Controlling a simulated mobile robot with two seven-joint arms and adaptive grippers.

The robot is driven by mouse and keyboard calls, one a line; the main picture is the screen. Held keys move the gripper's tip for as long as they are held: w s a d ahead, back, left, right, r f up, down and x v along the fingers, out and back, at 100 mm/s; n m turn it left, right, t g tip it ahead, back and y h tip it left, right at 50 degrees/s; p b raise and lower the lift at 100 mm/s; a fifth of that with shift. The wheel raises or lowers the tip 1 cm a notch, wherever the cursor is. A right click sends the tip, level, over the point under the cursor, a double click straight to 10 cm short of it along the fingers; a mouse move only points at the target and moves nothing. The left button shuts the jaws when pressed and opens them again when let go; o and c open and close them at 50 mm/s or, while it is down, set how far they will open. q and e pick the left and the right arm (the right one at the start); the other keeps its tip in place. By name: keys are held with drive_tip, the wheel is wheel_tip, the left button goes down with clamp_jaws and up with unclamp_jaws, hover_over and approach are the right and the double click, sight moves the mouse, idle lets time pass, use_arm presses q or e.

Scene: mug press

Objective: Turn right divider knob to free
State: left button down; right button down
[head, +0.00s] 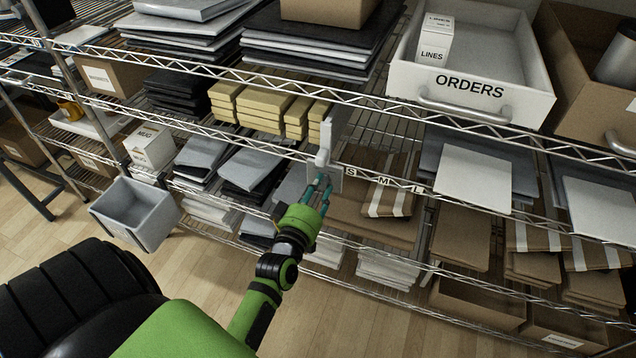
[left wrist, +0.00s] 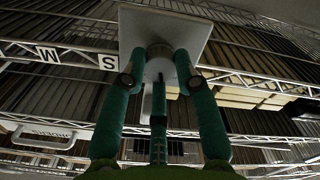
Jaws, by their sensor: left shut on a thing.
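My right gripper is not in view.
Wire shelf rails run close around my gripper. Size labels S, M, L (head: 383,181) sit right of the plate. Yellow boxes (head: 262,108) stand on the shelf to the left. An ORDERS bin (head: 470,88) is at upper right. A grey bin (head: 135,213) hangs at left.

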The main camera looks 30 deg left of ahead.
use_arm(q)
drive_tip(key=n+p, duration=0.1)
drive_tip(key=n, duration=0.1)
drive_tip(key=shift+r+n, duration=0.1)
drive_tip(key=shift+n, duration=0.9)
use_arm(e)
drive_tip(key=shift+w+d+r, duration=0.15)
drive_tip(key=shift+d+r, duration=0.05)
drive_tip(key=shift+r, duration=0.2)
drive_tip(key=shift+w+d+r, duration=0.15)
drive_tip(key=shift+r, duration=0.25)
use_arm(q)
drive_tip(key=c, duration=0.9)
unclamp_jaws()
drive_tip(key=shift+c, duration=0.2)
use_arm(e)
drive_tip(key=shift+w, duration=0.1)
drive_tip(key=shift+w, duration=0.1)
